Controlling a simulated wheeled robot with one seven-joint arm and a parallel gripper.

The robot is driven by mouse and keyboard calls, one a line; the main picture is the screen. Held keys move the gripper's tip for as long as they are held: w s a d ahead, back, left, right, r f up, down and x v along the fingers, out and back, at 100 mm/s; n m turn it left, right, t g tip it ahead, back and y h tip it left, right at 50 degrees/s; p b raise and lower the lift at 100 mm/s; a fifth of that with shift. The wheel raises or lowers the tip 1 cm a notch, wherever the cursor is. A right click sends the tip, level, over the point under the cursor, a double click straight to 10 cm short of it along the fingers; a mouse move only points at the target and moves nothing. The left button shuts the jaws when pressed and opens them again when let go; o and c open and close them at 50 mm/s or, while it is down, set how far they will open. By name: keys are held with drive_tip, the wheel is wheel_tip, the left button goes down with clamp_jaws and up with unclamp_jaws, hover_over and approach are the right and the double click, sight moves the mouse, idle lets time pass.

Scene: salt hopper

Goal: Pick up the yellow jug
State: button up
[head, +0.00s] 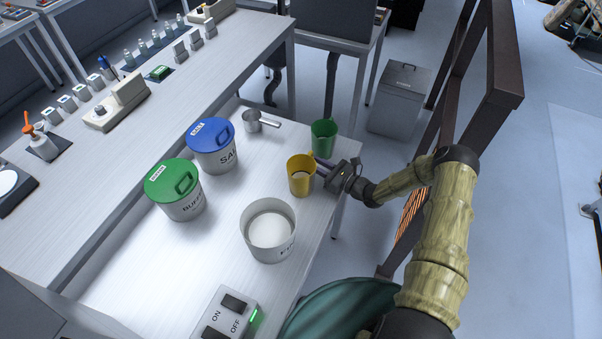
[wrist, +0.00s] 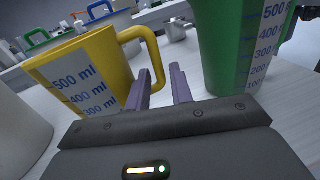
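The yellow jug (head: 300,182) stands upright on the white table, with a blue ml scale. In the wrist view the yellow jug (wrist: 85,78) is at the left, its handle (wrist: 152,48) reaching toward the fingers. My gripper (head: 322,171) is just right of the jug in the head view. In the wrist view my gripper (wrist: 165,78) has its two purple fingers apart, with nothing held between them. The left finger overlaps the lower handle in the picture; I cannot tell whether they touch.
A green jug (head: 323,139) stands close behind; it is right of the fingers in the wrist view (wrist: 232,50). A white open tub (head: 268,230) stands in front. Blue-lidded (head: 213,146) and green-lidded (head: 174,189) tubs, a metal scoop (head: 252,121) and an ON/OFF switch box (head: 229,312) share the table.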

drive_tip(key=shift+w+a, duration=0.15)
drive_tip(key=shift+a, duration=0.1)
drive_tip(key=shift+a, duration=0.1)
clamp_jaws()
idle(0.3)
drive_tip(key=shift+r, duration=0.15)
wheel_tip(320, 180, up, 10)
drive_tip(key=b, duration=0.1)
drive_tip(key=shift+b, duration=0.35)
idle(0.4)
